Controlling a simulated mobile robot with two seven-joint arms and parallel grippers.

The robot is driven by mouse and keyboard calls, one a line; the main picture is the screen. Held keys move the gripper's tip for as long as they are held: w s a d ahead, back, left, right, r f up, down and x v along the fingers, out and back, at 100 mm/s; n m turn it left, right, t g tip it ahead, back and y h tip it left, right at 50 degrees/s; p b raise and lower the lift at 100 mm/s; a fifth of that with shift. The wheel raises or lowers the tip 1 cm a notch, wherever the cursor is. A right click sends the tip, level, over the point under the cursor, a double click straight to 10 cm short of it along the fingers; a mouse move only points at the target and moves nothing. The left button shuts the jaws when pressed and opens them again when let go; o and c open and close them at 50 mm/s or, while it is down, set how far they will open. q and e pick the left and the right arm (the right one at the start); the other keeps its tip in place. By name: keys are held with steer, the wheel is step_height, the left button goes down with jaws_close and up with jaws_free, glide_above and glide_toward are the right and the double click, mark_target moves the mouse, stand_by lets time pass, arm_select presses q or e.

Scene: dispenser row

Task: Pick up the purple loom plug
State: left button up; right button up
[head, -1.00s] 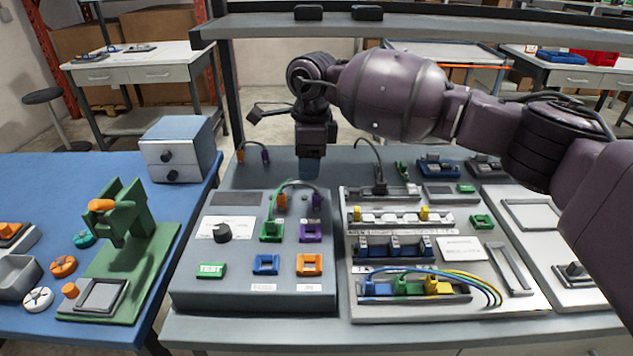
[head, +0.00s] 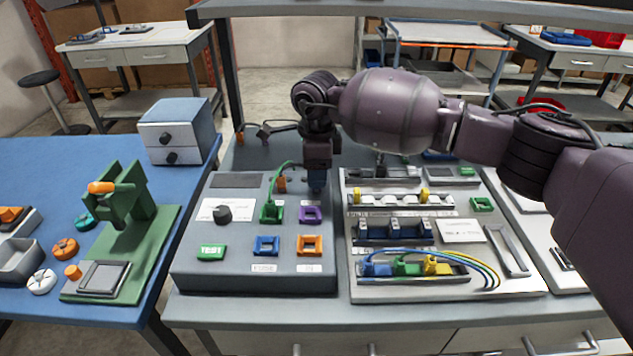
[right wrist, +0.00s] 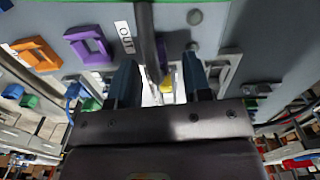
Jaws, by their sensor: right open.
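My right gripper (head: 317,182) is over the back right of the grey console, just behind the purple socket (head: 310,215). In the right wrist view its two blue fingers (right wrist: 158,85) are apart, with a dark grey rod-like piece, perhaps a cable, running between them. The purple socket also shows in the right wrist view (right wrist: 90,45). My left gripper is not in view.
The orange socket (head: 310,245) is in front. A board of connectors (head: 460,260) lies to the right, and a green press stand (head: 130,205) to the left.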

step_height(320, 180, down, 2)
steer(key=shift+f, duration=0.25)
jaws_close()
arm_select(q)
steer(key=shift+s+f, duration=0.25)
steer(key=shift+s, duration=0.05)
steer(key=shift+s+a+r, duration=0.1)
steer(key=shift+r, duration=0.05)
arm_select(e)
step_height(320, 180, up, 20)
stand_by(0.7)
